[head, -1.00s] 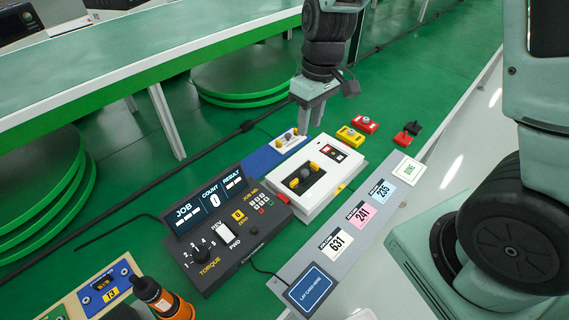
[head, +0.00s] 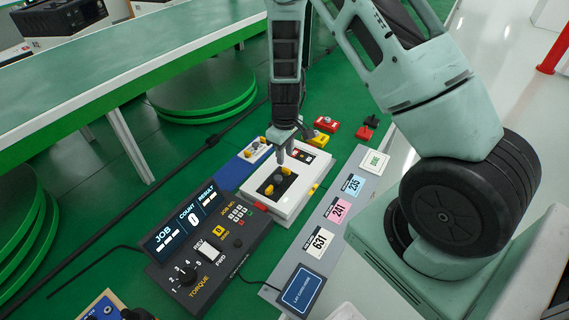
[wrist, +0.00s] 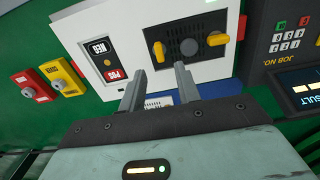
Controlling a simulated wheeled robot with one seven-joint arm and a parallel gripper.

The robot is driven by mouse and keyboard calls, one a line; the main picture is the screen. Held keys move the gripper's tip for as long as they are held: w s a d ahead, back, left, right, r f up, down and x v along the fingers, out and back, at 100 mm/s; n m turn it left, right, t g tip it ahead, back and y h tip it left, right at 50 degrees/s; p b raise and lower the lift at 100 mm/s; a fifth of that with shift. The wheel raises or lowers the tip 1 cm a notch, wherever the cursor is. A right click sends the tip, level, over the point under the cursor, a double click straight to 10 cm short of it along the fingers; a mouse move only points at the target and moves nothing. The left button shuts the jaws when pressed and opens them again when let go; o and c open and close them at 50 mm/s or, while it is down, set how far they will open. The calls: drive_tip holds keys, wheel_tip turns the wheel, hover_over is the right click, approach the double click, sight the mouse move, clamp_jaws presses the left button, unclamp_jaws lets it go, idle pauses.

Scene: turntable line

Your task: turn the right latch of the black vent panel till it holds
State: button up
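The other latch (head: 267,190) lies crosswise in the wrist view (wrist: 217,39). My gripper (head: 293,146) is open and empty, above the box near the right latch. In the wrist view its fingers (wrist: 159,82) point toward the right latch, with a gap between them and the latch. Contact is not visible.
A POS/NEG indicator (wrist: 104,55) sits on the box beside the panel. Yellow (head: 317,138) and red (head: 319,123) button blocks stand behind. The dark control console (head: 205,240) is at the front left, and a grey card strip (head: 329,203) lies to the right.

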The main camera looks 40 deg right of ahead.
sight(285, 168)
drive_tip(key=shift+f, duration=2.75)
clamp_jaws()
